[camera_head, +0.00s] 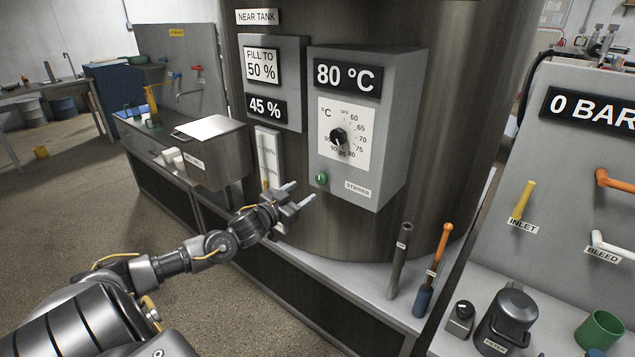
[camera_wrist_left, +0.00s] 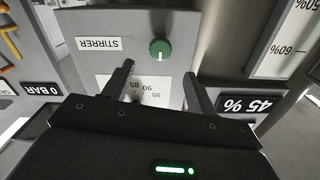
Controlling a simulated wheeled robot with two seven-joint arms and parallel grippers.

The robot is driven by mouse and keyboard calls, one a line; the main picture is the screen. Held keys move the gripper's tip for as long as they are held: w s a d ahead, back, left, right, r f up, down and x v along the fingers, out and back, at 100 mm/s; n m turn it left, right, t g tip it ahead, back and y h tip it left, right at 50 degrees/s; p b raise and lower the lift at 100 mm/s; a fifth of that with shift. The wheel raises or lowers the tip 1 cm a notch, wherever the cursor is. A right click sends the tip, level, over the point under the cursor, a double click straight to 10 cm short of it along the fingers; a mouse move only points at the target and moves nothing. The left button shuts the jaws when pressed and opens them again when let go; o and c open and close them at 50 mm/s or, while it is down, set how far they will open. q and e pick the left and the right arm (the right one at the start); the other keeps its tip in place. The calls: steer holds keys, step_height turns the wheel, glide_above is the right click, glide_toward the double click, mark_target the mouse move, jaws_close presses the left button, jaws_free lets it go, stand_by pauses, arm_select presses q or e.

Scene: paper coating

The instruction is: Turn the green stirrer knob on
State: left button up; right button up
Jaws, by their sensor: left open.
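The green stirrer knob (camera_head: 321,178) sits low on the front of the grey control box (camera_head: 395,110), left of the label "STIRRER". In the left wrist view the knob (camera_wrist_left: 160,50) shows upside down, with a pale mark on it, beyond and between the fingertips. My left gripper (camera_head: 301,194) is open and empty, in front of the tank and just below and left of the knob in the head view. Its two fingers (camera_wrist_left: 160,80) also show in the left wrist view, apart from the knob. My right gripper is not in view.
The black temperature dial (camera_head: 338,137) is above the knob on the same box. A grey panel reading 45 % (camera_head: 265,108) is to its left. A dark rod (camera_head: 400,260) and an orange-handled tool (camera_head: 436,260) stand on the ledge at right.

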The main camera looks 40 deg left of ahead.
mark_target(319, 180)
arm_select(q)
steer(key=w+p, duration=0.1)
steer(key=w, duration=0.7)
steer(key=shift+w+a+p, duration=0.1)
steer(key=shift+p, duration=0.2)
steer(key=c, duration=1)
